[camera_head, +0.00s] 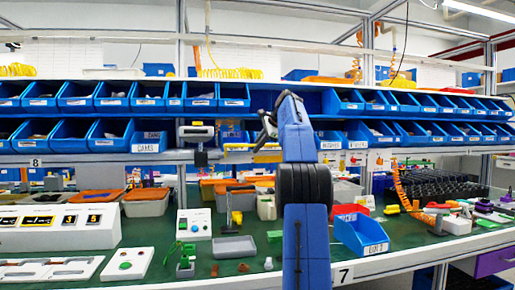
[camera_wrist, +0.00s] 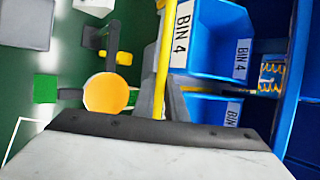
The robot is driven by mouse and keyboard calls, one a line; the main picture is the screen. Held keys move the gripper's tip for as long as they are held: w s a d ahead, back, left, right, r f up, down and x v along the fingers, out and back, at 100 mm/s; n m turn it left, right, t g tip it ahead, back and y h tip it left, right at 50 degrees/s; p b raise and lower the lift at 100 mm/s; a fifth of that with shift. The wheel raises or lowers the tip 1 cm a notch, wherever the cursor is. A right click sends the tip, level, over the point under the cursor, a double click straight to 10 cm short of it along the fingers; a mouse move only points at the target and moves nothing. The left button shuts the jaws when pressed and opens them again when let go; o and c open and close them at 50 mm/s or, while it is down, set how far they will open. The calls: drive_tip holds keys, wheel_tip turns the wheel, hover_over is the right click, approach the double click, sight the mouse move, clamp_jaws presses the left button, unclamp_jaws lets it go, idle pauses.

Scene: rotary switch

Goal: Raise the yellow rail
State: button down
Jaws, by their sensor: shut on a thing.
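The yellow rail (camera_head: 238,147) shows in the head view as a thin strip along the front of the shelf, in front of the blue bins and left of my blue arm. My gripper (camera_head: 264,138) reaches it from above and is shut on it; the fingertips are small and partly dark against the bins.
Two rows of blue bins (camera_head: 108,137) line the shelf on both sides of my arm. Below, the green table (camera_head: 215,268) holds a grey tray (camera_head: 234,247), a white button box (camera_head: 194,223) and a loose blue bin (camera_head: 361,233). An orange disc (camera_wrist: 106,93) shows in the wrist view.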

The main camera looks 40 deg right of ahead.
drive_tip(key=shift+w+d+g+y, duration=0.15)
drive_tip(key=shift+w+g+y, duration=0.2)
drive_tip(key=shift+g, duration=0.25)
idle(0.3)
drive_tip(key=c, duration=1.8)
unclamp_jaws()
drive_tip(key=shift+r, duration=0.1)
drive_tip(key=shift+r, duration=0.1)
